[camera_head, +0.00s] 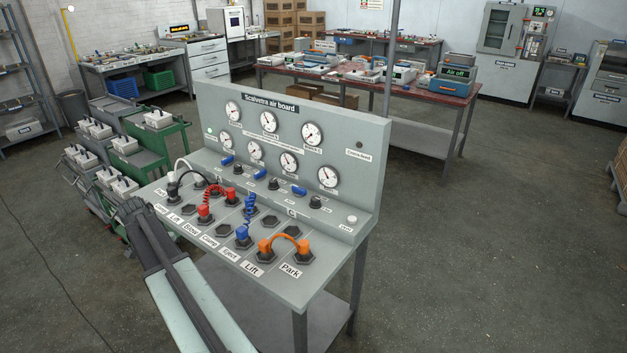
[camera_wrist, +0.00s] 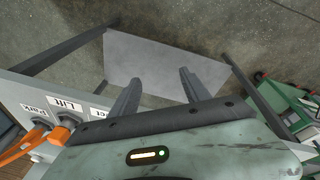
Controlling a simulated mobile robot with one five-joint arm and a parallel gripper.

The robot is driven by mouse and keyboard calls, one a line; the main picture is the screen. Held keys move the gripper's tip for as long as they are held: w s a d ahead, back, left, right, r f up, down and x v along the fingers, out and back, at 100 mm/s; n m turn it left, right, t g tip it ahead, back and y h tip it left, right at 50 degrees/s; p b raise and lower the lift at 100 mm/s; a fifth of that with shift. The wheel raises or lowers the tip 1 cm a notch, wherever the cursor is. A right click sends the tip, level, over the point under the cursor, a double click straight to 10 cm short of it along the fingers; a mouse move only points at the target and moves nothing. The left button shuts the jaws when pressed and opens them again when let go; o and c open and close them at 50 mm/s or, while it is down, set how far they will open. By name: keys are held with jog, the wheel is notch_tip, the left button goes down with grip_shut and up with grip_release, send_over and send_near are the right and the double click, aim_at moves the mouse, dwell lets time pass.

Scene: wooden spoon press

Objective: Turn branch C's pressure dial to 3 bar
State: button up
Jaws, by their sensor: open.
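The grey air board (camera_head: 290,140) stands mid-view with several round white gauges on its upright panel. Three black dials sit on its ledge: left dial (camera_head: 238,168), middle dial (camera_head: 273,184) and right dial (camera_head: 315,203). A letter that looks like C is printed near the right dial; the pressure readings are too small to tell. My gripper (camera_wrist: 157,92) is open and empty in the wrist view, its fingers over a grey lower shelf (camera_wrist: 155,60). In the head view, my arm lies in front of the board's left front edge, well apart from the dials.
Blue levers (camera_head: 299,190) sit beside the dials. Orange (camera_head: 285,240), blue (camera_head: 249,210) and red hoses loop over the lower deck; the orange hose (camera_wrist: 22,146) shows in the wrist view. Green carts (camera_head: 160,135) stand left. Floor (camera_head: 480,230) to the right is clear.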

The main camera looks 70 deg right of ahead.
jog(key=s+d+r+m, duration=0.1)
jog(key=d, duration=0.4)
jog(key=s+d+r+m+p, duration=0.1)
jog(key=d+r+m, duration=0.1)
jog(key=d, duration=0.2)
jog(key=s+d+r+m+p, duration=0.1)
jog(key=d+r, duration=0.1)
jog(key=d, duration=0.3)
jog(key=shift+s+d+r+m+g, duration=0.1)
jog(key=shift+d+r+m+g, duration=0.1)
jog(key=shift+d+m+g, duration=0.15)
jog(key=s+d+r+m+g+p, duration=0.1)
jog(key=s+d+r+m+p, duration=0.15)
jog(key=s+d, duration=0.4)
jog(key=s+d+r+m+g+p, duration=0.1)
jog(key=s+d+r+m+p, duration=0.2)
jog(key=d, duration=0.7)
jog(key=m+p, duration=0.2)
jog(key=m, duration=0.3)
send_near(315, 198)
jog(key=f, duration=0.1)
jog(key=shift+n, duration=0.3)
jog(key=b+x, duration=0.8)
jog(key=shift+d+f, duration=0.15)
jog(key=shift+d, duration=0.1)
jog(key=shift+s, duration=0.1)
